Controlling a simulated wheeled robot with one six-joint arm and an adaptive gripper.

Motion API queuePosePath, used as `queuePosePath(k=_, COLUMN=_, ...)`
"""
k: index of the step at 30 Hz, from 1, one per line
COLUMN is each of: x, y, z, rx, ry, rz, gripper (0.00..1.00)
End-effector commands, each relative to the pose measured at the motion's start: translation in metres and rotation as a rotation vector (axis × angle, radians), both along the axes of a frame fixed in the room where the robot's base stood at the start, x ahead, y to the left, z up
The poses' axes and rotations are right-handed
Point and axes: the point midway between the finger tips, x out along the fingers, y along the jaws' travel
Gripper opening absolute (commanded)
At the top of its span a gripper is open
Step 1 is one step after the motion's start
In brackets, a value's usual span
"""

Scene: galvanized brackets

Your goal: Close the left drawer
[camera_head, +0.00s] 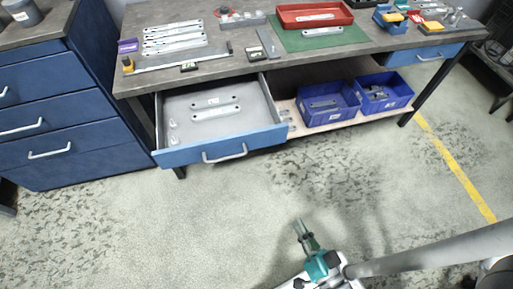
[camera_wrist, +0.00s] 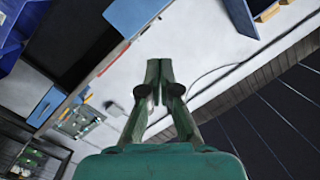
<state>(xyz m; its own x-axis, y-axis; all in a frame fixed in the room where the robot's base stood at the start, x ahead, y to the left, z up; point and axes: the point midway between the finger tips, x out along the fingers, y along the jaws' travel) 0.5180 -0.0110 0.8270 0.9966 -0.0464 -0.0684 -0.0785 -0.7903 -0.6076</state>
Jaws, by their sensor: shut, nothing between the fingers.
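The left drawer (camera_head: 270,137) is pulled out under the left part of the workbench, with a blue front and a light bar handle (camera_head: 225,153). Galvanized brackets (camera_head: 216,113) and a few small parts lie inside it. My gripper (camera_head: 298,226) is in front of the bench, over the open floor, to the right of the drawer and apart from it. In the wrist view my gripper (camera_wrist: 159,62) has its green fingers together with nothing between them. I cannot make out the left drawer in the wrist view.
The workbench (camera_head: 225,72) carries brackets, a red tray (camera_head: 313,13) and a green mat (camera_head: 290,42). Blue bins (camera_head: 328,101) stand on the lower shelf. The right drawer (camera_head: 424,54) looks shut. A blue cabinet (camera_head: 62,120) stands close at the left. The floor (camera_head: 190,230) in front is clear.

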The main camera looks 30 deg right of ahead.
Motion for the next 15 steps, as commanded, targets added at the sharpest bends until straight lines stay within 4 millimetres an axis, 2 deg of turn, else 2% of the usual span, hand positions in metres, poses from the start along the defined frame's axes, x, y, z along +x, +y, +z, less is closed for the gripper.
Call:
queuePosePath(k=1, x=0.017, y=-0.001, z=-0.007, rx=0.079, ry=-0.028, rz=-0.014, gripper=0.00)
queuePosePath(k=9, x=0.102, y=-0.004, z=-0.043, rx=0.543, ry=-0.134, rz=-0.108, gripper=0.00)
queuePosePath(k=15, x=0.150, y=-0.002, z=-0.062, rx=0.801, ry=-0.172, rz=-0.163, gripper=0.00)
